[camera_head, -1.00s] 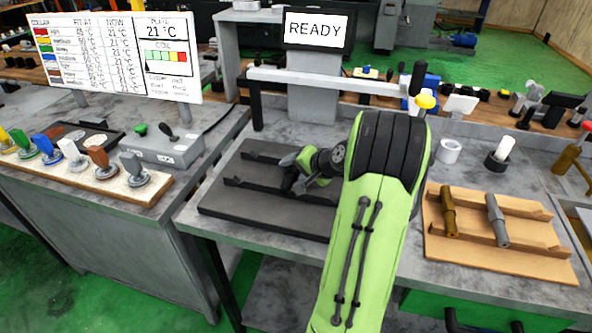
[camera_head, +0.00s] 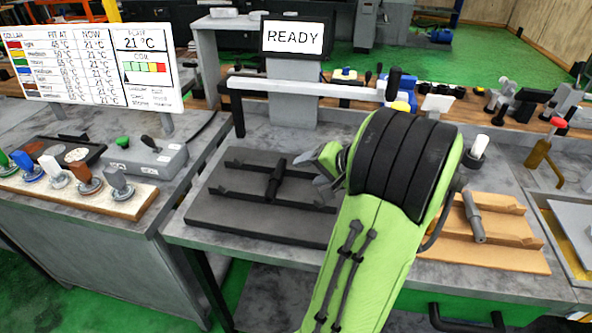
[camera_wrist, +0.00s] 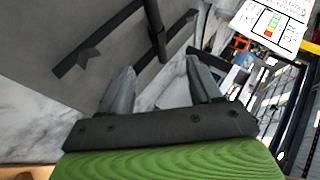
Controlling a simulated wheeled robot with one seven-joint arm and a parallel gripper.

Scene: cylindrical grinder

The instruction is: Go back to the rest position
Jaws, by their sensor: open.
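My gripper (camera_head: 325,172) is over the right part of the dark fixture plate (camera_head: 225,212) on the middle bench, with my green arm behind it hiding part of the bench. In the wrist view my gripper (camera_wrist: 157,88) has its two grey fingers spread apart with nothing between them. A dark shaft (camera_head: 275,178) lies across the two rails of the plate, left of the gripper and apart from it. It also shows in the wrist view (camera_wrist: 155,30), beyond the fingers.
A wooden tray (camera_head: 490,262) with a grey shaft (camera_head: 473,215) is at right, partly behind my arm. A screen (camera_head: 293,37) reads READY. Coloured collars stand on a board (camera_head: 130,207) at left, near a control box (camera_head: 150,158) and a chart board (camera_head: 90,65).

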